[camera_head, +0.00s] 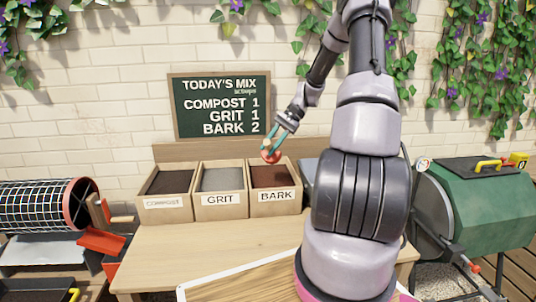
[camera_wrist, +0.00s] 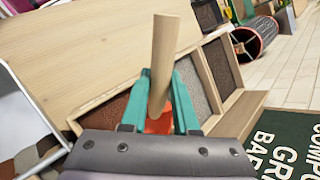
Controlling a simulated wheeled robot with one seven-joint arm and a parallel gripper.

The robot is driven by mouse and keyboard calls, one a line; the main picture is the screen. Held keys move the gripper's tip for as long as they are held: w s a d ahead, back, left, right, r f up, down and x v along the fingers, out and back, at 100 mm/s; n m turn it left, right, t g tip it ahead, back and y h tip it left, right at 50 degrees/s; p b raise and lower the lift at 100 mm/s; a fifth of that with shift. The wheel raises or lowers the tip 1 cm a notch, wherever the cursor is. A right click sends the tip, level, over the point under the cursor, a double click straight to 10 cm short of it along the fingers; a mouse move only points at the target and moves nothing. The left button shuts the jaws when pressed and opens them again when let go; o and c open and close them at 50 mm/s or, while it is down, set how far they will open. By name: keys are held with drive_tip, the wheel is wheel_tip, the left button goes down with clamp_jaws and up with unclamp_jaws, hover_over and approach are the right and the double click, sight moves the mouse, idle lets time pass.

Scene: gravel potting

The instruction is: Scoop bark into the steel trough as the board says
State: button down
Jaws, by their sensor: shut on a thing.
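My gripper (camera_head: 276,143) is shut on a scoop with an orange-red head (camera_head: 272,156) and a wooden handle (camera_wrist: 162,60). The scoop is over the back of the bark bin (camera_head: 278,197); I cannot tell whether it touches the bark or holds any. In the wrist view the teal fingers (camera_wrist: 162,105) flank the handle, and the scoop head (camera_wrist: 158,124) is mostly hidden. The board (camera_head: 220,106) reads compost 1, grit 1, bark 2. A grey metal edge (camera_head: 308,172) right of the bark bin may be the steel trough, mostly hidden by my arm.
The grit bin (camera_head: 221,198) and compost bin (camera_head: 167,202) stand left of the bark on the wooden bench (camera_head: 200,250). A mesh drum (camera_head: 45,205) is at left, a green drum machine (camera_head: 480,205) at right. The bench front left is clear.

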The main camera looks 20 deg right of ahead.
sight(267, 161)
drive_tip(key=shift+w+a, duration=0.2)
drive_tip(key=shift+a, duration=0.25)
drive_tip(key=shift+a+f, duration=0.1)
drive_tip(key=shift+f, duration=0.5)
drive_tip(key=shift+w+d+f, duration=0.1)
drive_tip(key=shift+f, duration=2.55)
drive_tip(key=shift+w+d+f, duration=0.1)
drive_tip(key=shift+f, duration=2.55)
drive_tip(key=shift+w+d+f+t+h, duration=0.6)
drive_tip(key=shift+w+d+f+t, duration=0.35)
drive_tip(key=shift+w, duration=0.65)
drive_tip(key=shift+s+a+r+n+t+h, duration=0.35)
drive_tip(key=shift+s+r+t, duration=0.2)
drive_tip(key=shift+r, duration=0.7)
drive_tip(key=shift+s+a+r+n+t+h, duration=0.25)
drive_tip(key=shift+s+r+n+t+h, duration=0.3)
drive_tip(key=shift+r, duration=0.65)
drive_tip(key=shift+s+a+r+n+t+h, duration=0.3)
drive_tip(key=shift+r+t, duration=0.35)
drive_tip(key=shift+r, duration=0.6)
